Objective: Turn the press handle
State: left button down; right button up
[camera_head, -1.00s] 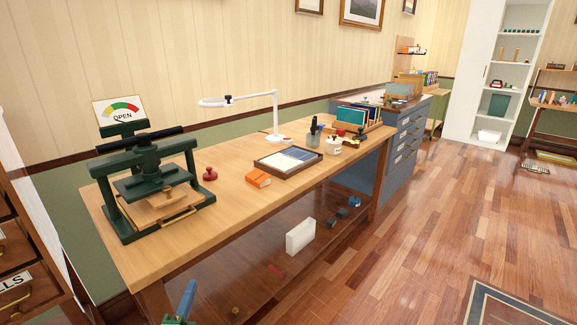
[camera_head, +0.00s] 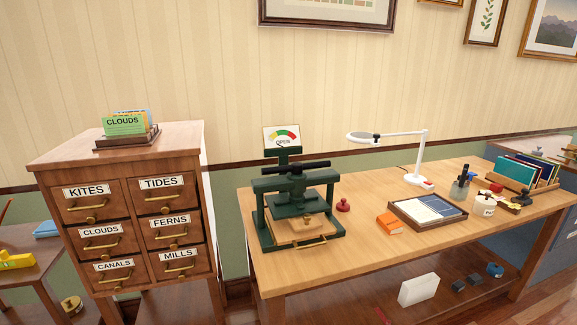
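The dark green book press (camera_head: 294,205) stands at the left end of the wooden workbench. Its dark press handle (camera_head: 296,167) is a bar lying across the top of the frame. Behind it a gauge sign (camera_head: 282,137) with a coloured dial reads OPEN. A tan board with a small brass knob (camera_head: 307,222) lies in the press, under or in front of the green plate; I cannot tell which. Neither of my grippers shows in the head view now.
A wooden drawer cabinet (camera_head: 133,197) with labelled drawers stands left of the bench (camera_head: 368,250), across a narrow gap. Right of the press are a red stamp (camera_head: 343,205), an orange box (camera_head: 390,222), a tray (camera_head: 428,228) and a white lamp (camera_head: 418,160).

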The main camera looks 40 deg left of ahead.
aim_at(297, 168)
jog(key=u, duration=1.25)
